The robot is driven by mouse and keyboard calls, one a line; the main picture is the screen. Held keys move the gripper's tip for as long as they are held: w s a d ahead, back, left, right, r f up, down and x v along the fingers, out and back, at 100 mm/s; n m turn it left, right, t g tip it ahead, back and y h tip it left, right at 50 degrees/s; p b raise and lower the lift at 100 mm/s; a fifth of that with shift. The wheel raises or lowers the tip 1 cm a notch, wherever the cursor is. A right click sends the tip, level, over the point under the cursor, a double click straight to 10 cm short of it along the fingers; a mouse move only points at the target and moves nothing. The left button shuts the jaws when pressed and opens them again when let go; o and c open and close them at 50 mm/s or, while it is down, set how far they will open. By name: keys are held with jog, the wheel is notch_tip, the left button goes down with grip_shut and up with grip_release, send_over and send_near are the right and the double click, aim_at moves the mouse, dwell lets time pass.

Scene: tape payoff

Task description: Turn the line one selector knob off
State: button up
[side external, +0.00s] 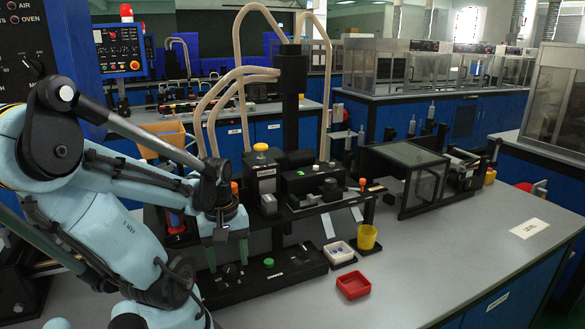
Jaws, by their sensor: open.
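My gripper (227,262) points down over the left part of a low black control box (290,273) at the bench front. Its two green fingers are apart, and it is open. A small dark selector knob with a light mark (230,270) shows between the fingertips on the box top. I cannot tell whether the fingers touch it, which way it points, or whether it is the line one knob. A green button (268,262) sits to its right. The labels on the box are too small to read.
A black machine (300,185) stands behind the box. A white tray (338,252), a yellow cup (367,237) and a red tray (353,285) stand to the right. The bench top (450,270) is mostly clear farther right.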

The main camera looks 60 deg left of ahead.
jog(key=shift+f, duration=0.95)
jog(key=shift+c, duration=0.2)
jog(key=c, duration=1)
jog(key=m, duration=0.5)
jog(key=shift+m, duration=0.4)
jog(key=m, duration=0.6)
